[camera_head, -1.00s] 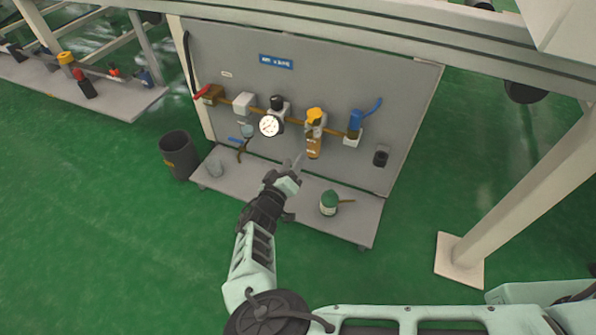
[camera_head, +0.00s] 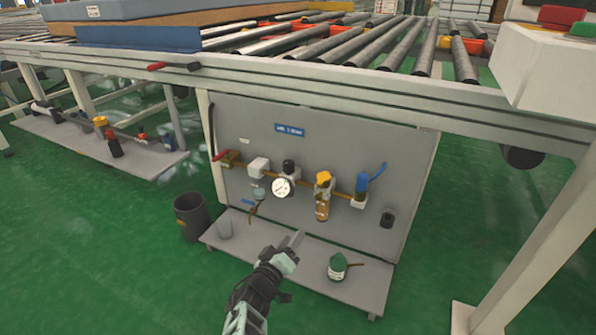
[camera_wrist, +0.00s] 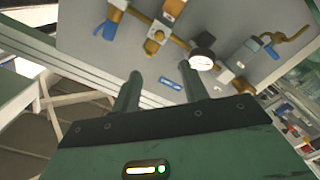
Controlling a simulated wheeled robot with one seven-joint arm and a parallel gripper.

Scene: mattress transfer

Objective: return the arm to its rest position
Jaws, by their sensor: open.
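My gripper (camera_head: 292,241) is in the lower middle of the head view, at the end of my arm, in front of the grey panel (camera_head: 400,150). In the wrist view its two fingers (camera_wrist: 158,90) stand apart with nothing between them. The panel carries a round pressure gauge (camera_head: 282,187), a yellow-topped unit (camera_head: 323,195) and a blue-handled valve (camera_head: 362,185). My gripper appears clear of these fittings. Most of my arm is below the head view's edge.
A roller conveyor (camera_head: 350,45) runs above the panel. A shelf (camera_head: 352,288) under it holds a green-and-white container (camera_head: 338,267). A dark bin (camera_head: 191,216) stands left. A post (camera_head: 540,250) rises at right. Green floor is open at lower left.

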